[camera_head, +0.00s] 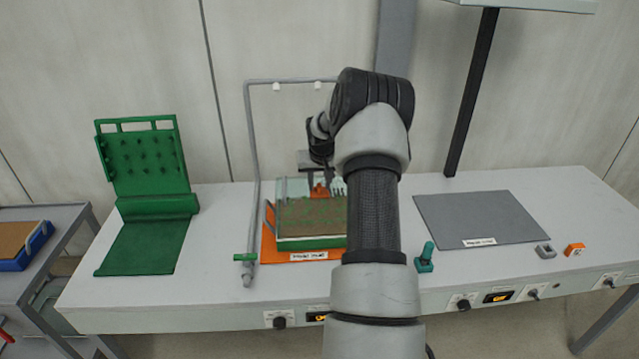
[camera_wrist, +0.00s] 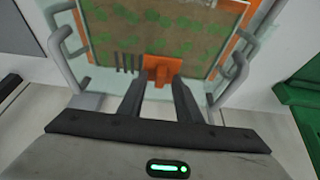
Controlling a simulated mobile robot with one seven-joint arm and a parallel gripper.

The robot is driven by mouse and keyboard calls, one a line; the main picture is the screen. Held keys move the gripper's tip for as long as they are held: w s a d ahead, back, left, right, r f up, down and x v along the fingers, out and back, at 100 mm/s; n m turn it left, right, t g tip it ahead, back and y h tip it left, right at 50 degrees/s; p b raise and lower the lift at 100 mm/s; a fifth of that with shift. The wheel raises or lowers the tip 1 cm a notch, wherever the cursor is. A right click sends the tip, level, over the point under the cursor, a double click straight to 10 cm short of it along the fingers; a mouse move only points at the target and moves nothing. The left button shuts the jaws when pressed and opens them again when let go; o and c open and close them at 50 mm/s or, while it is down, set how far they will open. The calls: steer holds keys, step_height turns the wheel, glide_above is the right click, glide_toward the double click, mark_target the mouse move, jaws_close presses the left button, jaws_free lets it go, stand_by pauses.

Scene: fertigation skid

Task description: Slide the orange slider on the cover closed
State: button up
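The orange slider (camera_head: 319,191) sits at the far edge of the clear cover (camera_head: 293,187) over a tray of brown soil and green growth. In the wrist view the slider (camera_wrist: 162,66) is a small orange block with a narrow tab towards me. Several dark vent slots (camera_wrist: 128,62) show uncovered beside it, on its left there and on its right in the head view. My gripper (camera_wrist: 158,77) is open, pointing down at the slider, its fingers apart on either side of the tab. Contact cannot be told. My arm hides the tray's right part in the head view.
The tray stands on an orange mat (camera_head: 285,257). Grey wire handles (camera_wrist: 62,50) rise at the cover's sides. A grey pipe frame (camera_head: 252,150) stands left of it, a green mat (camera_head: 145,247) further left. A grey mat (camera_head: 480,218) lies bare at right.

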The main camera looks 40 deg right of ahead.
jaws_close()
steer(key=s+d, duration=0.2)
steer(key=d, duration=0.1)
steer(key=s+d+b, duration=0.1)
steer(key=d, duration=0.1)
steer(key=shift+s+d, duration=0.15)
steer(key=shift+d, duration=0.05)
jaws_free()
steer(key=shift+r, duration=0.15)
steer(key=b+v, duration=0.1)
steer(key=v, duration=1.6)
